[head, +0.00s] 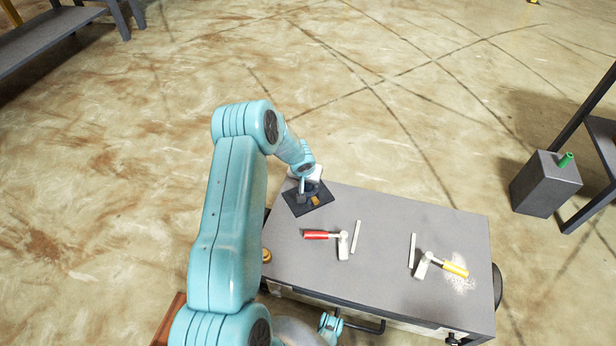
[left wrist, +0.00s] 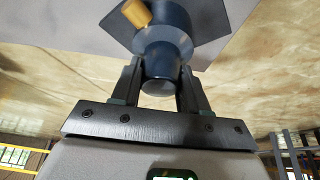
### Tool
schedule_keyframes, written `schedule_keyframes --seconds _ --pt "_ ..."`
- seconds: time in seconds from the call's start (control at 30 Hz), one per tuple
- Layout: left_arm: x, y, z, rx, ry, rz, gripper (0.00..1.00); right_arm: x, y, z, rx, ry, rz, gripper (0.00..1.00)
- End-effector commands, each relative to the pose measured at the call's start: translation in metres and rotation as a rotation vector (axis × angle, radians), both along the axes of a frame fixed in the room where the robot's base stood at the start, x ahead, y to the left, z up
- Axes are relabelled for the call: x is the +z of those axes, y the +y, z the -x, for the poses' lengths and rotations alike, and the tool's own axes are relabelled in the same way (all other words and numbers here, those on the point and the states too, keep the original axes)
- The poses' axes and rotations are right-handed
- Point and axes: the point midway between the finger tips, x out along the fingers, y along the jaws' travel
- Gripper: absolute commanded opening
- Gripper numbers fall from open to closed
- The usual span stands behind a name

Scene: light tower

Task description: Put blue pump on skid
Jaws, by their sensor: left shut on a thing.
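The blue pump (left wrist: 165,48) has a dark square base plate (left wrist: 212,25) and an orange stub (left wrist: 136,12). My left gripper (left wrist: 160,85) is shut on its round blue end. In the head view my left gripper (head: 306,182) and the pump's dark plate (head: 308,203) are at the far left corner of a grey-topped skid (head: 385,275). The plate overlaps the corner; I cannot tell whether it touches the top. A red-handled clamp (head: 342,245), a yellow-handled clamp (head: 424,263) and two pale bars (head: 356,237) (head: 412,251) are on the skid.
An amber knob (head: 266,255) is at the skid's left edge. Pale specks (head: 460,275) lie near the yellow handle. A grey box with a green top (head: 546,183) stands on the floor at right, beside a dark-framed rack (head: 603,140). Another rack (head: 45,38) is at upper left.

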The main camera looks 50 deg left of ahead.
Motion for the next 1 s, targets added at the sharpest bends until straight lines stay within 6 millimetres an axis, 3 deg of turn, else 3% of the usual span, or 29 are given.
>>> schedule_keyframes --seconds 0.37,0.4,0.47,0.8,1.0 --pt "0.0 0.002 -0.002 0.0 -0.006 -0.004 0.0 -0.003 -0.001 -0.001 -0.001 -0.004 0.001 1.0" --pt "-0.001 0.0 0.0 0.0 -0.002 -0.001 0.5 -0.003 -0.001 -0.001 -0.001 -0.004 0.001 1.0" --pt "-0.001 0.0 0.0 0.0 -0.001 -0.001 0.69 -0.002 -0.001 -0.001 -0.001 -0.004 0.001 1.0" --pt "0.003 0.0 0.0 0.0 -0.001 -0.001 0.69 0.002 0.0 -0.001 -0.001 -0.002 0.0 1.0" --pt "0.034 -0.006 0.008 0.0 -0.004 -0.003 0.69 0.005 0.001 0.001 0.003 0.001 0.0 1.0"
